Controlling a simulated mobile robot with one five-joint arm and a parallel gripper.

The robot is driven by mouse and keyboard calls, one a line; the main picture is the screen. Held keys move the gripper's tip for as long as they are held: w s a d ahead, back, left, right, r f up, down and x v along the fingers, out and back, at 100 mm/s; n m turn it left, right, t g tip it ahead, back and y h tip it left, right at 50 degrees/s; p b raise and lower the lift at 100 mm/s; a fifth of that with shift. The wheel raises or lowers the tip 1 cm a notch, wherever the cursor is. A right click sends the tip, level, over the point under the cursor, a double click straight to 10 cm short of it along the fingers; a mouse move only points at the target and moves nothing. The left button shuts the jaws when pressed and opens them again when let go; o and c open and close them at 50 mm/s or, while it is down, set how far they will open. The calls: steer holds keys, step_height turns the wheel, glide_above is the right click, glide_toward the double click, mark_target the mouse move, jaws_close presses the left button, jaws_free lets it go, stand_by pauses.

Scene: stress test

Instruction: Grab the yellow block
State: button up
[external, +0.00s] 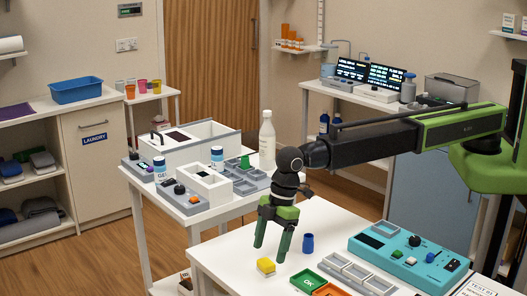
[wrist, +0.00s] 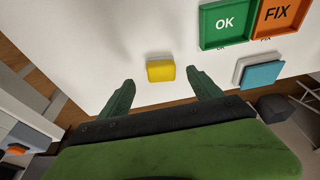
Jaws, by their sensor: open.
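The yellow block (external: 266,267) lies on the white table near its front left edge. In the wrist view my gripper (wrist: 160,84) shows a finger to each side of the block, with gaps on both sides. I cannot tell the exact height of the fingertips.
A green OK tray (external: 307,281) and an orange FIX tray (external: 328,290) lie right of the block. Grey trays (external: 357,272) and a teal panel (external: 400,258) are farther right. A white cart (external: 200,205) stands behind left.

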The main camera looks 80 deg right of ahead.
mark_target(266, 262)
steer(key=b+x, duration=0.5)
steer(key=shift+w+a+f, duration=0.1)
steer(key=shift+a, duration=0.15)
steer(key=shift+r, duration=0.2)
steer(key=c, duration=1.4)
steer(key=shift+r+p, duration=0.6)
steer(key=shift+p, duration=0.15)
step_height(266, 262, up, 4)
steer(key=p, duration=0.4)
steer(key=d+r+p, duration=0.1)
steer(key=d, duration=0.2)
steer(key=d+r+p, duration=0.2)
steer(key=d, duration=0.2)
steer(key=d+r+p, duration=0.2)
steer(key=d, duration=0.1)
steer(key=shift+d+r, duration=0.25)
steer(key=shift+d, duration=0.05)
steer(key=shift+d+r+p, duration=0.1)
steer(key=shift+d+p, duration=0.3)
steer(key=shift+d, duration=0.2)
